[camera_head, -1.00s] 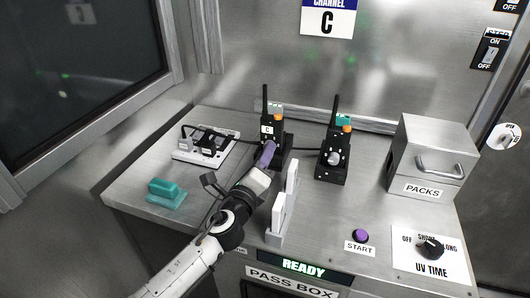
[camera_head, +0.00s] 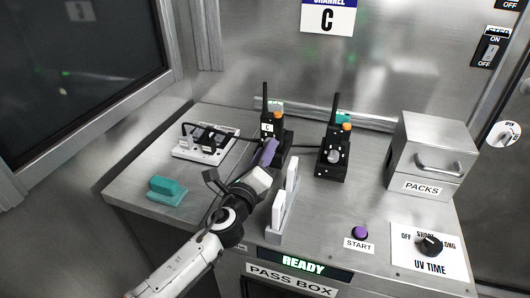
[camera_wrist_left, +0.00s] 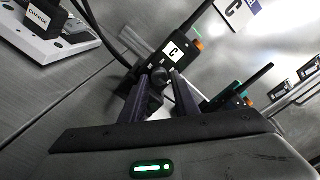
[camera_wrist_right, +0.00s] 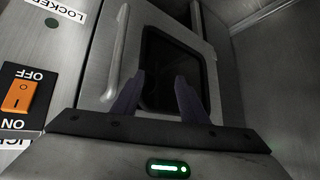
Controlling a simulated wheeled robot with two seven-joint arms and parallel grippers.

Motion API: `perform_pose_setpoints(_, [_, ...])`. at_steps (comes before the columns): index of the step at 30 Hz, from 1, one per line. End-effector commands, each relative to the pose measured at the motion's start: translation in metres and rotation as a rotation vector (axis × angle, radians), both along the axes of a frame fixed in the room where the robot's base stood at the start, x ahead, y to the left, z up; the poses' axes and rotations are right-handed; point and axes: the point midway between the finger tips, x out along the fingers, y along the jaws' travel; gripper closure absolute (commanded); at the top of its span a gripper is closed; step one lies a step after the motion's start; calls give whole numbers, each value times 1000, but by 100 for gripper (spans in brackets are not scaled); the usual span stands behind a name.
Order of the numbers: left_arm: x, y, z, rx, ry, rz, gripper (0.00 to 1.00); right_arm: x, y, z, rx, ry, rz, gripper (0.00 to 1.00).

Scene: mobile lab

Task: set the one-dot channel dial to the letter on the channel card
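The channel card (camera_head: 328,16) on the back wall reads C. Two black radios stand upright in cradles on the bench, a left radio (camera_head: 269,131) and a right radio (camera_head: 333,154). The right radio's grey dial (camera_head: 334,157) is uncovered. The dot marks are too small to make out. My right gripper (camera_wrist_right: 160,78) is open and empty, away from the bench.
A white upright rack (camera_head: 283,207) stands close to the right of my left wrist. A charger (camera_head: 205,143) and a teal block (camera_head: 167,190) lie to the left. A packs box (camera_head: 432,152), a purple start button (camera_head: 360,232) and a UV time knob (camera_head: 430,245) are at right.

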Motion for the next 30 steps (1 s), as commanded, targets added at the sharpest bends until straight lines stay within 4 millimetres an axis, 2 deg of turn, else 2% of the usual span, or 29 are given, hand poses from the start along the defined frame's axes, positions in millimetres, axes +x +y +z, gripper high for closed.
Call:
perform_pose_setpoints(8, [0, 0, -2, -3, 4, 1, 72, 0, 1, 1, 1, -2, 3, 61])
perform_pose_setpoints(13, [0, 0, -4, -129, 45, 1, 72, 0, 1, -7, 1, -2, 2, 61])
perform_pose_setpoints(17, [-1, -2, -7, -410, 135, -1, 72, 0, 1, -22, 1, -2, 2, 61])
perform_pose_setpoints(23, [-1, -2, -6, -959, 311, -3, 72, 1, 1, -49, 1, -2, 1, 61])
perform_pose_setpoints(29, [-1, -1, -7, -1442, 466, -4, 72, 1, 1, -84, 1, -2, 1, 61])
perform_pose_setpoints(30, [-10, 3, 1, -1432, 466, -1, 72, 1, 1, -71, 1, -3, 0, 61])
